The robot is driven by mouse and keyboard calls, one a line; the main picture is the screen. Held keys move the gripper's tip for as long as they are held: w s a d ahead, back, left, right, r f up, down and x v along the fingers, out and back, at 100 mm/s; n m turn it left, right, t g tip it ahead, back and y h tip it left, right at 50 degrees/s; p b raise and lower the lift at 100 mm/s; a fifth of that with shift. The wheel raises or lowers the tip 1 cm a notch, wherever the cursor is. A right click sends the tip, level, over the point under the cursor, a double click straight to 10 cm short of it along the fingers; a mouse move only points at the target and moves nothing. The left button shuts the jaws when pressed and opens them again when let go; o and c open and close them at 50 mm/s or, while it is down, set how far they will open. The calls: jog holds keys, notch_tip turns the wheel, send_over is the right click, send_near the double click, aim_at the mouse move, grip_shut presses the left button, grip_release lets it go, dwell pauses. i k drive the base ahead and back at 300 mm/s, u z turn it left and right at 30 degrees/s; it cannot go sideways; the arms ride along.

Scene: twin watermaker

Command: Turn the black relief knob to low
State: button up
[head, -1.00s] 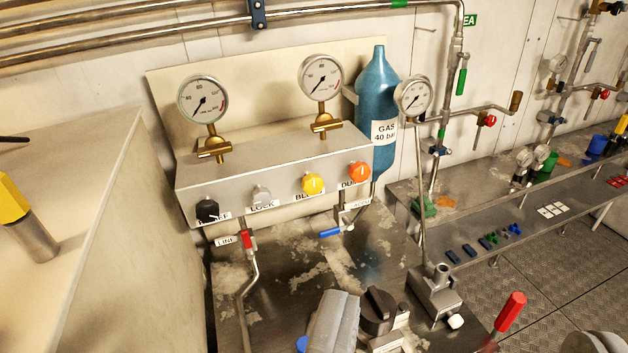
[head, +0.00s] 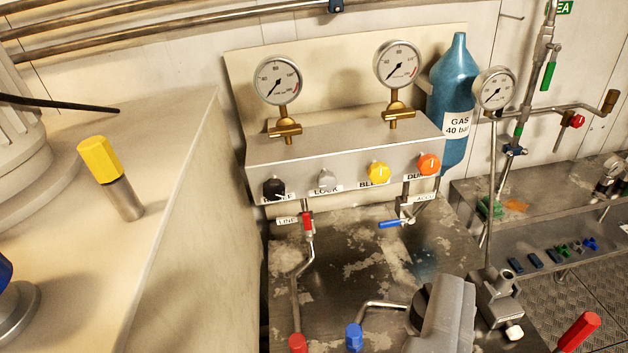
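The black relief knob (head: 274,189) is at the left end of the front of the grey gauge box (head: 340,150). A partly covered label lies just below it. The knob's pointer is too small to read surely. A grey, blunt-ended shape (head: 447,312) at the bottom right of centre looks like my gripper. It is well below and right of the knob and apart from it. I cannot make out separate fingertips or anything held.
Grey lock (head: 328,180), yellow (head: 378,173) and orange (head: 429,164) knobs share the box. Two gauges stand above it. A red-handled line valve (head: 307,222) and a blue lever (head: 393,223) hang below. A pale cabinet (head: 175,200) fills the left.

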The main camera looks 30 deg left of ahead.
aim_at(273, 190)
jog(key=u, duration=1.55)
jog(key=k, duration=1.1)
jog(key=z, duration=1)
jog(key=i, duration=1)
jog(key=u, duration=0.05)
